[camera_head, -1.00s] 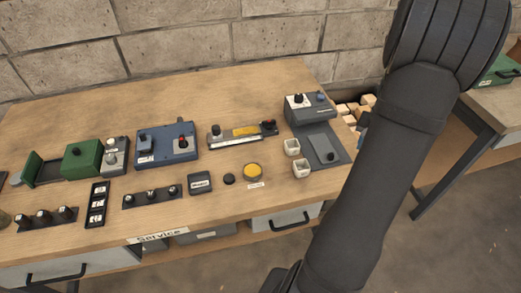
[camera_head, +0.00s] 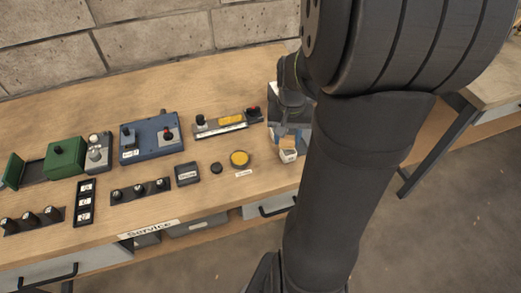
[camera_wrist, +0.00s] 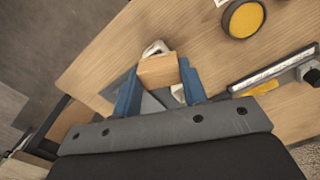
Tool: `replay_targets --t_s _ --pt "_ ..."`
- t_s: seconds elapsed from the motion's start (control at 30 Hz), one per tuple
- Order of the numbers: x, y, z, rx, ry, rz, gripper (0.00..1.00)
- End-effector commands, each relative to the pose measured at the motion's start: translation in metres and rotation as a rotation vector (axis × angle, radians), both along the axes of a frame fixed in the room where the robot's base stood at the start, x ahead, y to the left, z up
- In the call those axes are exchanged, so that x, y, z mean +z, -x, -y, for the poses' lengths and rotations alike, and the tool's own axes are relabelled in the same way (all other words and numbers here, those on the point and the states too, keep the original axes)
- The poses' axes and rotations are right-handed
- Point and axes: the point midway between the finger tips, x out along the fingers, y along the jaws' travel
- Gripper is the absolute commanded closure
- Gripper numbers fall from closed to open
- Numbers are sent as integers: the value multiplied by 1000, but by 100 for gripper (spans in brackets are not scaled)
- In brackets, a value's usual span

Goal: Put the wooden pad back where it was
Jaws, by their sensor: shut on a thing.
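The wooden pad (camera_wrist: 158,71) is a small pale block. It is held between the two blue fingers of my gripper (camera_wrist: 160,80) in the wrist view. In the head view the pad (camera_head: 288,144) shows small below my gripper (camera_head: 291,133), over the right end of the bench. It is in front of a white square cup (camera_head: 288,156), which shows partly behind the pad in the wrist view (camera_wrist: 155,47). I cannot tell whether pad and cup touch. My arm hides much of the bench's right end.
The wooden bench (camera_head: 95,110) carries a yellow button (camera_head: 239,158), a blue box (camera_head: 150,140), a bar with a yellow label (camera_head: 228,121) and a green box (camera_head: 66,158). A brick wall (camera_head: 150,40) stands behind. Bare bench top lies along the back.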

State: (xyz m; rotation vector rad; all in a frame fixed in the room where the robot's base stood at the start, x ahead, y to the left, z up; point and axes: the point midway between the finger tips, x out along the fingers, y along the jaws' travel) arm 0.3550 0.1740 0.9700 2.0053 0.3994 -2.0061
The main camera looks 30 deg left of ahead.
Motion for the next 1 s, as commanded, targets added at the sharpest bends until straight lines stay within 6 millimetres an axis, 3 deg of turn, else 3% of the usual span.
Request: replay_targets --t_s 0.2,0.4,0.53,0.8,1.0 --pt "-31 5 -50 6 2 -2 79" --pt "-46 7 -76 1 0 0 79" --pt "-53 7 -79 -1 2 -1 79" --pt "-86 7 -79 -1 0 -1 79" --pt "-88 6 -79 -1 0 1 79"
